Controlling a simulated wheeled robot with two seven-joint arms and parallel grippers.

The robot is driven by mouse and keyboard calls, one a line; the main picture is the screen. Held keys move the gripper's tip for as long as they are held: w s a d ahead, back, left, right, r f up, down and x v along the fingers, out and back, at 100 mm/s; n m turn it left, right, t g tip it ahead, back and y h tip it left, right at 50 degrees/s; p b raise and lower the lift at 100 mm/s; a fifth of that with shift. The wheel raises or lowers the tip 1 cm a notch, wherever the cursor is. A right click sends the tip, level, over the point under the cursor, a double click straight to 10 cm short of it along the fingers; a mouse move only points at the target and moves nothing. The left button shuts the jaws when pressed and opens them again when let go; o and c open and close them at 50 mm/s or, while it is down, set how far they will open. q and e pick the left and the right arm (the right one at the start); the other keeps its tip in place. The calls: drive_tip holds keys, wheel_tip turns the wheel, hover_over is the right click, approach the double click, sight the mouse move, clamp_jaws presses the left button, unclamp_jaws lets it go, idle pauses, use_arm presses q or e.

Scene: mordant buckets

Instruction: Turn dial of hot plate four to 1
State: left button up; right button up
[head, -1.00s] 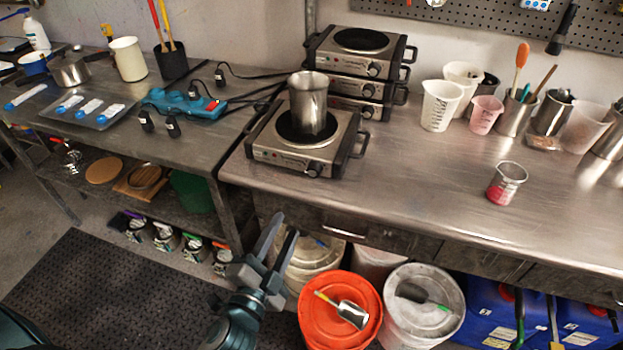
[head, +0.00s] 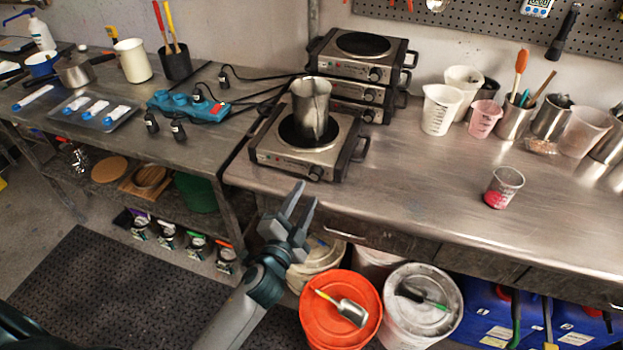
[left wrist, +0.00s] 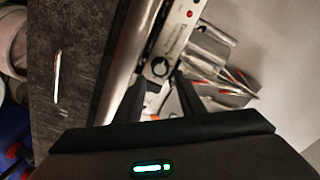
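A single hot plate (head: 304,150) stands at the bench's left front, apart from a stack, with a steel beaker (head: 311,108) on its burner. Its black dial (head: 316,173) is at the right of its front panel. I cannot read plate numbers or the dial's setting. My left gripper (head: 304,192) is open and empty, just in front of and below that dial in the head view. In the left wrist view a dial (left wrist: 160,67) shows beyond the two spread fingers (left wrist: 161,88), with no contact visible. My right gripper is in no view.
Stacked hot plates (head: 358,65) stand behind. A pink-stained cup (head: 504,188) stands on the bench to the right. Below the bench edge are an orange-lidded bucket (head: 340,308) and a white-lidded bucket (head: 421,305). The bench right of the hot plate is largely clear.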

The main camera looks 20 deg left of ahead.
sight(314, 178)
use_arm(q)
drive_tip(key=w, duration=0.4)
drive_tip(key=shift+w+d+r+p, duration=0.1)
drive_tip(key=shift+w+p, duration=0.05)
drive_tip(key=shift+p, duration=0.2)
drive_tip(key=shift+w, duration=0.8)
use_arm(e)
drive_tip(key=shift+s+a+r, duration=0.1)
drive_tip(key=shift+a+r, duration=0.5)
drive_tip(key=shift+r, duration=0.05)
use_arm(q)
drive_tip(key=c, duration=0.7)
drive_tip(key=shift+c, duration=0.3)
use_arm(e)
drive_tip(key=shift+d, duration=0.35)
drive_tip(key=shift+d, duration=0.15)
